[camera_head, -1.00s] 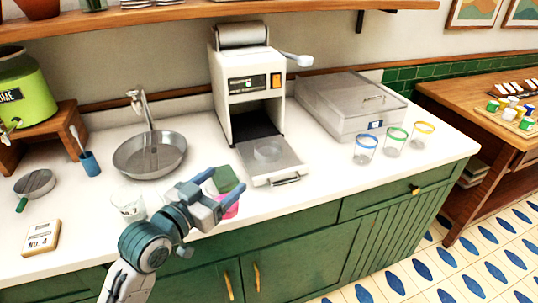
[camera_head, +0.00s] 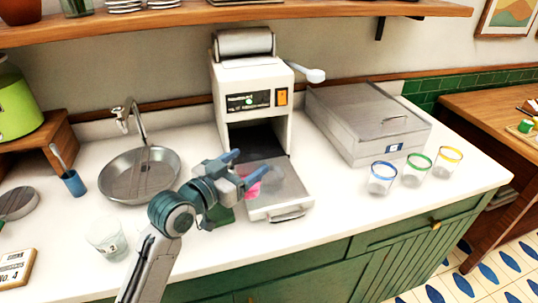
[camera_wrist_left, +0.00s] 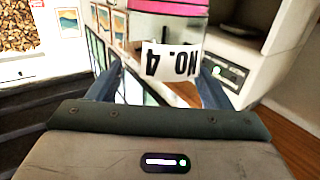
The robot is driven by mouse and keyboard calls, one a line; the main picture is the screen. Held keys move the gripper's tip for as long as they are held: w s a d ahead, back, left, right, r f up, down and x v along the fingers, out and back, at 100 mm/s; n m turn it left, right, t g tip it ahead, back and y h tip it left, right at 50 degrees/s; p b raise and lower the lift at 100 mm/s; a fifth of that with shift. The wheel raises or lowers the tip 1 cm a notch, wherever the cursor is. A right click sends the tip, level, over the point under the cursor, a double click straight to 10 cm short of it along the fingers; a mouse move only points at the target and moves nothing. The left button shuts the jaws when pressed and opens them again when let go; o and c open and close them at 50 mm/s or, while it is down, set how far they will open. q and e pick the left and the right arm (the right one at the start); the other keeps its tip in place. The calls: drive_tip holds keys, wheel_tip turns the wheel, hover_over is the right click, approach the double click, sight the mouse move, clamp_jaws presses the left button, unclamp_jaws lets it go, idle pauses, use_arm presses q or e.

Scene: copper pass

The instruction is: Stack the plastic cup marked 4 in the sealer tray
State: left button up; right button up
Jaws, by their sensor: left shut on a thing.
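My left gripper (camera_head: 258,169) is shut on a clear plastic cup with pink in it (camera_head: 251,186). In the left wrist view the cup's white label (camera_wrist_left: 171,62) reads "NO. 4" upside down, between my two fingers (camera_wrist_left: 158,88). The cup is at the left part of the sealer tray (camera_head: 292,190), in front of the white sealer (camera_head: 253,82). The tray is pulled out. My gripper hides part of it, and I cannot tell whether the cup touches it. My right gripper is not in view.
A clear numbered cup (camera_head: 108,238) stands on the counter at front left, near a "No. 4" card (camera_head: 14,268). A metal sink bowl (camera_head: 139,174) is left of the sealer.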

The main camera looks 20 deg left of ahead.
use_arm(q)
drive_tip(key=x, duration=0.3)
drive_tip(key=p+x, duration=0.1)
drive_tip(key=shift+w+a, duration=0.25)
drive_tip(key=shift+w, duration=0.25)
drive_tip(key=w+d+f+p, duration=0.1)
drive_tip(key=w+f+p, duration=0.1)
drive_tip(key=w+f, duration=0.2)
drive_tip(key=w, duration=0.2)
drive_tip(key=shift+w+f, duration=0.3)
drive_tip(key=shift+w, duration=0.05)
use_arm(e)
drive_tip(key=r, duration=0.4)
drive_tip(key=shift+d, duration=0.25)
use_arm(q)
drive_tip(key=shift+f, duration=0.3)
drive_tip(key=o, duration=1.1)
drive_tip(key=shift+c, duration=0.2)
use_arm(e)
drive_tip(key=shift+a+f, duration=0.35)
use_arm(q)
drive_tip(key=shift+r, duration=0.15)
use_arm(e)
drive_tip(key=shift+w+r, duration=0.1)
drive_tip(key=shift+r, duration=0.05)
